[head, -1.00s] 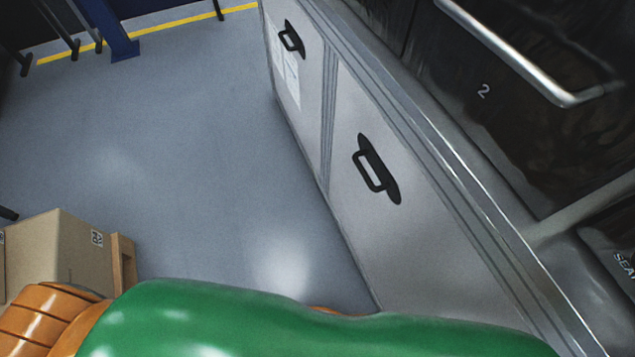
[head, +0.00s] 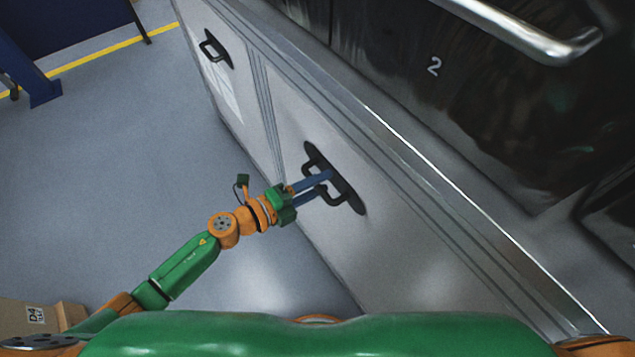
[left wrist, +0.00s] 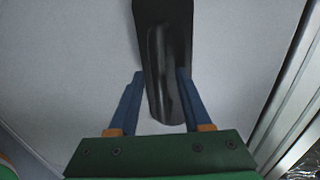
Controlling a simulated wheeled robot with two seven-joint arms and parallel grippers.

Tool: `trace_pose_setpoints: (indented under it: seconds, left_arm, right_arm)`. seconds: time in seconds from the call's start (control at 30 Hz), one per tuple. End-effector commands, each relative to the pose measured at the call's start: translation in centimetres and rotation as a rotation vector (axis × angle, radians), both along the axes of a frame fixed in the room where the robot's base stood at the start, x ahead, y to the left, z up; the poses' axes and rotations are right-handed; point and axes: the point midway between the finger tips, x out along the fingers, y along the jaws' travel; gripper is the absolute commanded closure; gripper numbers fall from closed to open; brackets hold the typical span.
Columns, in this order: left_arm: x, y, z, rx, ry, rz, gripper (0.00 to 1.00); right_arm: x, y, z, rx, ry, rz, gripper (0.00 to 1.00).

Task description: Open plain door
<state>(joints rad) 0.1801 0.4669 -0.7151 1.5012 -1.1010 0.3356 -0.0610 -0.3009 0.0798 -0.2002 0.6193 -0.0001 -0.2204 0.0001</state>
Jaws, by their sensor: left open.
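Two pale grey doors sit side by side in the low cabinet. The plain door (head: 383,240) is the nearer one and carries no papers. Its black handle (head: 350,197) stands on a dark oval plate. My left gripper (head: 316,186) is at this handle, with its blue fingers reaching toward it. In the left wrist view the handle (left wrist: 158,75) lies between the two open fingers (left wrist: 155,92), with a gap visible on the left; contact on the right cannot be told. The plain door looks shut. My right gripper is not in view.
The farther door with papers (head: 222,90) has its own black handle (head: 214,48). Above is a dark unit marked 2 with a metal bar handle (head: 520,35). A cardboard box (head: 30,318) is at lower left. The grey floor (head: 130,150) before the doors is clear.

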Motion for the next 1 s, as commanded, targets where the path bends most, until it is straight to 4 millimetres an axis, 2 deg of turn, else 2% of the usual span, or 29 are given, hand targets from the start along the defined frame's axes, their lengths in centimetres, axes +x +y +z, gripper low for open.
trace_pose_setpoints:
  seconds: [0.13, 0.3, 0.33, 1.0]
  left_arm:
    - [0.00, 0.03, -0.02, 0.000, 0.001, 0.001, 0.51]
    - [0.01, 0.06, -0.01, 0.000, 0.000, 0.002, 0.97]
    - [0.01, 0.06, -0.01, 0.000, 0.000, 0.002, 1.00]
    - [0.03, 0.10, -0.03, -0.001, 0.001, 0.003, 1.00]
  right_arm:
    - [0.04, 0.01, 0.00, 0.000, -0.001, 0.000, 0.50]
    - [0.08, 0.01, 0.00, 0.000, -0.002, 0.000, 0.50]
    - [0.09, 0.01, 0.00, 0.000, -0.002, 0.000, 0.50]
    - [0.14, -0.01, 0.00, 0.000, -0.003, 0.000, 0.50]
